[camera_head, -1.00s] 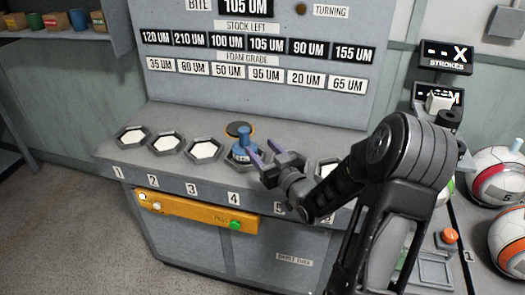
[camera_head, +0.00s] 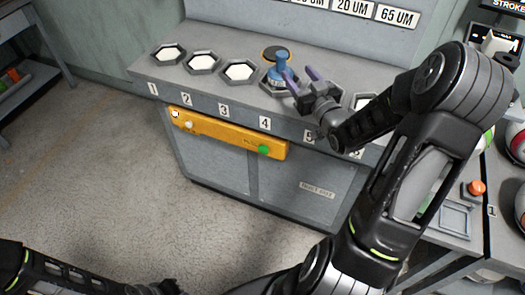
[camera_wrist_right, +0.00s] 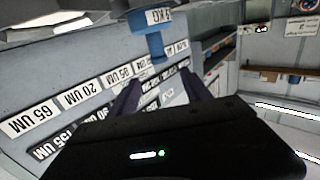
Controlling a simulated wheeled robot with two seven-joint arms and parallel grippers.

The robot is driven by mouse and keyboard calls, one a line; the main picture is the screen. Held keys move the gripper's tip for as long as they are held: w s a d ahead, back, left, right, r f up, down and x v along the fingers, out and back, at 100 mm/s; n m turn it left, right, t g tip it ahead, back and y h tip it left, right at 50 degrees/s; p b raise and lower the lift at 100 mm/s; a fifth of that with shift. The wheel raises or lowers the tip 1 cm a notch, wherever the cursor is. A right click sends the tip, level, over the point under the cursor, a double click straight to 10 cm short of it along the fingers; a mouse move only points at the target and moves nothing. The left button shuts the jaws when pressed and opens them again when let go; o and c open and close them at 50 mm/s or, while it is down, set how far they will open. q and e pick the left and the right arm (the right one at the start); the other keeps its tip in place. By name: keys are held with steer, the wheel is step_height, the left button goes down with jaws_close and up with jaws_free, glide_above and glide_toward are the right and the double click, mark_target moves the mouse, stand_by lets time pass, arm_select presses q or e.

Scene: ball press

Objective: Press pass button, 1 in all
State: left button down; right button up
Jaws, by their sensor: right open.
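The green pass button (camera_head: 264,151) sits at the right end of a yellow panel (camera_head: 222,138) on the bench front, below the number 4. Nothing touches it. My right gripper (camera_head: 300,76) is open, above the bench top and beside a blue weight (camera_head: 280,70) standing at slot 4. In the right wrist view the blue weight (camera_wrist_right: 150,40) is beyond the two fingers (camera_wrist_right: 162,92), apparently not gripped. My left arm (camera_head: 45,262) enters at the bottom left; its gripper is at the bottom edge, mostly cut off, so its jaws are unclear.
Hexagonal slots line the bench top, such as slot 3 (camera_head: 240,72). A round, orange-rimmed disc (camera_head: 275,53) is behind the weight. An orange button (camera_head: 474,189) is on the right-hand bench. The floor (camera_head: 130,170) before the yellow panel is clear.

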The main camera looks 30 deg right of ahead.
jaws_close()
stand_by(0.4)
stand_by(1.2)
